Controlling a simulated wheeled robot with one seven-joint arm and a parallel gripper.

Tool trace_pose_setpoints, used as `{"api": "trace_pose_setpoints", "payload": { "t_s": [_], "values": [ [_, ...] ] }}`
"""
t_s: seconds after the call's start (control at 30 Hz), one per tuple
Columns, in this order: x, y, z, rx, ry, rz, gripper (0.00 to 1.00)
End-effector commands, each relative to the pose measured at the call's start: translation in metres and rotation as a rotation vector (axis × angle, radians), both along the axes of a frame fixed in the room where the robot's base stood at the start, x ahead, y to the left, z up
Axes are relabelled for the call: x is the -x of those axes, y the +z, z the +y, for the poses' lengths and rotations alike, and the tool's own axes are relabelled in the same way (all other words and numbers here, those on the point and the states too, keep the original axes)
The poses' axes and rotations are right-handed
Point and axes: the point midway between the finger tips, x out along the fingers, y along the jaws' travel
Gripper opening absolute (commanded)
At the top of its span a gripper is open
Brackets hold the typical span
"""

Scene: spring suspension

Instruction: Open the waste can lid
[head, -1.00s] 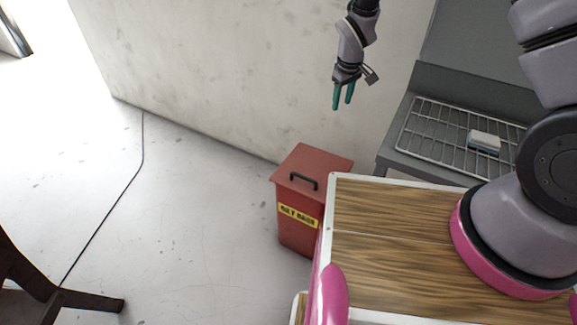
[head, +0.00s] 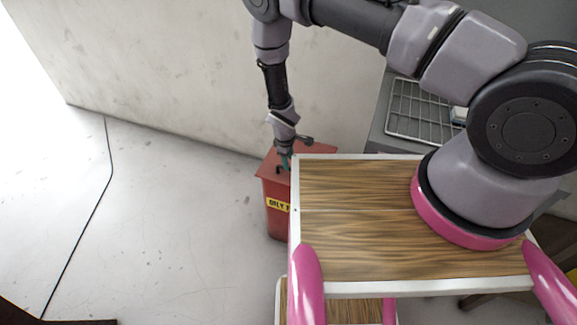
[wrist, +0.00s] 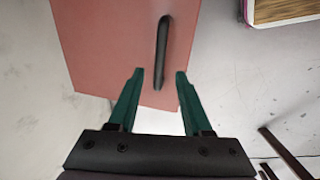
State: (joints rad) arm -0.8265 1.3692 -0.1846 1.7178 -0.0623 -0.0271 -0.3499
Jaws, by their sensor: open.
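The red waste can (head: 275,222) stands on the floor against the wall, with a yellow label on its front. Its red lid (head: 318,152) lies flat and shut. In the wrist view the lid (wrist: 95,45) fills the upper left, and its black bar handle (wrist: 162,40) runs up and down the picture. My gripper (wrist: 160,72) is open and empty, with green fingers. The near end of the handle shows between the fingertips; I cannot tell how far apart in height they are. In the head view my gripper (head: 287,165) points down over the lid and partly hides the handle.
My wood-topped base (head: 370,220) is right of the can and overlaps part of it in the head view. A grey bench with a wire rack (head: 420,115) stands behind. The wall (head: 180,80) is close behind the can. The floor left of the can is clear.

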Motion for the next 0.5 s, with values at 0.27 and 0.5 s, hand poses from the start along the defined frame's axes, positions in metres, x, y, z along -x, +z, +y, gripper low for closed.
{"api": "trace_pose_setpoints", "payload": {
  "t_s": [0.27, 0.5],
  "values": [
    [-0.007, -0.037, -0.003, 0.000, -0.002, 0.000, 0.49],
    [-0.008, -0.043, -0.003, 0.000, -0.002, 0.000, 0.49]
  ]
}}
